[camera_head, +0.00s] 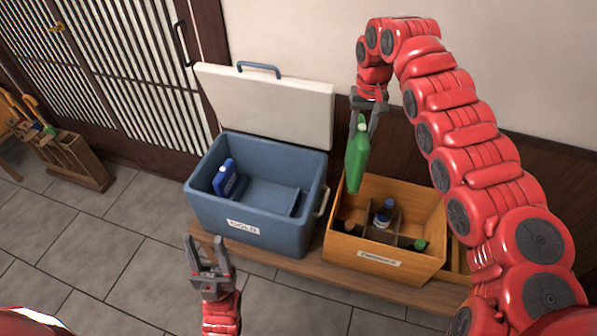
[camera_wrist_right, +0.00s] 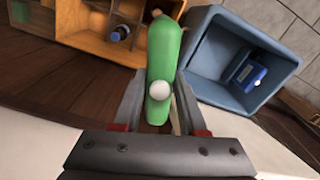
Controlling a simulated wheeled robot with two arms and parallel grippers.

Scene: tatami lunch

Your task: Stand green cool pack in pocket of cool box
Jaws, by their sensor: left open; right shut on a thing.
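The green cool pack (camera_head: 356,155) hangs upright in my right gripper (camera_head: 367,112), which is shut on its top end. It is in the air above the wooden crate's back left corner, to the right of the cool box. It also shows in the right wrist view (camera_wrist_right: 163,52). The blue cool box (camera_head: 255,213) stands open, its white lid (camera_head: 270,105) raised behind it. A blue pack (camera_head: 225,178) stands at its left inner wall, and a low divider (camera_head: 284,200) shows at the right. My left gripper (camera_head: 207,245) is open and empty in front of the box.
The wooden crate (camera_head: 375,262) has compartments with several bottles, and stands right of the cool box on a low wooden bench (camera_head: 300,278). An umbrella stand (camera_head: 72,160) is at the far left. The tiled floor at front left is clear.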

